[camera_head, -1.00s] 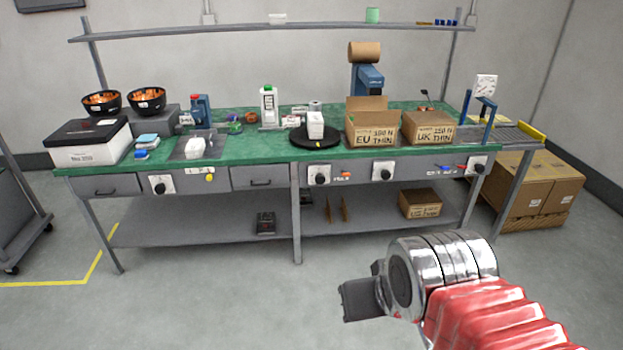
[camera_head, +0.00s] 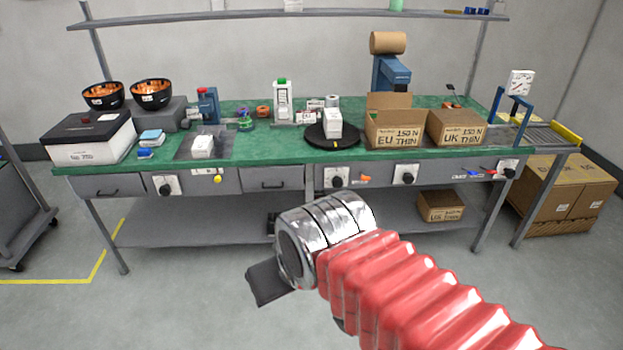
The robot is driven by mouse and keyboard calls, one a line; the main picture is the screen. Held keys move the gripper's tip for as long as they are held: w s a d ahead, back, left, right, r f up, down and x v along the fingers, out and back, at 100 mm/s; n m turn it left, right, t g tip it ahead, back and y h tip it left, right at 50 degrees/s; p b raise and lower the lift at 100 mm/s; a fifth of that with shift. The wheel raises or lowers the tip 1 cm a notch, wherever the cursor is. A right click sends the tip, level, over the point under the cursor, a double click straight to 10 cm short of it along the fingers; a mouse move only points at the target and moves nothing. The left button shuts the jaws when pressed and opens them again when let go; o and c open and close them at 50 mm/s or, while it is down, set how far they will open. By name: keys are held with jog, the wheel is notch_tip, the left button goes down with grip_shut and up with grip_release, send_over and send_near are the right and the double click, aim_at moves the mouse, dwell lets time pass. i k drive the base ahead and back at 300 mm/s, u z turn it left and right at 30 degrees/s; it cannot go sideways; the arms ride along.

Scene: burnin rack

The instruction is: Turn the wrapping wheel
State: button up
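A black round turntable (camera_head: 318,140) sits on the green bench top near its middle, with a white box (camera_head: 333,122) standing on it. A small yellow mark shows on its front edge. This is the only wheel-like disc on the bench; no label names it as the wrapping wheel. Below it, the bench front carries black knobs on white plates, such as the left-centre knob (camera_head: 336,178). My gripper (camera_head: 268,284) is a dark end beyond a chrome wrist and red sleeve. It is in front of and below the bench, apart from everything. Its fingers cannot be made out.
An EU THIN carton (camera_head: 396,130) and a UK THIN carton (camera_head: 454,128) stand right of the turntable. A blue machine with a brown roll (camera_head: 388,42) is behind. Black bowls (camera_head: 151,93) are at left. Large cartons (camera_head: 565,193) stand on the floor at right. The floor before the bench is clear.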

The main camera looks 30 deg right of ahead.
aim_at(337, 182)
jog(key=i, duration=1.1)
jog(key=z, duration=0.3)
